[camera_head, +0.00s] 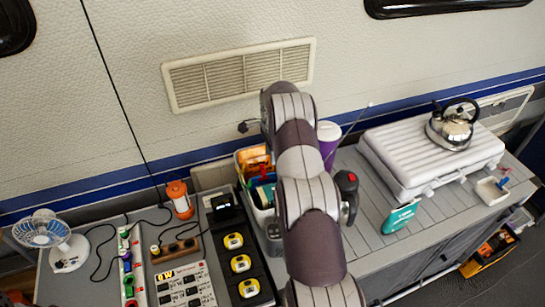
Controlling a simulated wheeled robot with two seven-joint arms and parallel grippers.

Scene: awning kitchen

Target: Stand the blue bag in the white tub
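A white tub (262,215) stands at the back of the counter, left of my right arm. It holds orange packets and other coloured items, and the arm hides its right side. My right arm reaches up from the bottom across the middle of the view. Its fingers are hidden behind its own links, so I cannot tell whether they are open or what they touch. My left gripper does not show clearly.
A white ridged case (425,155) with a steel kettle (452,128) stands at the back right. A small white tray (491,190) lies at the right end. A purple cup (328,140) stands behind my arm. A fan (50,237), power strips and yellow tape measures crowd the left.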

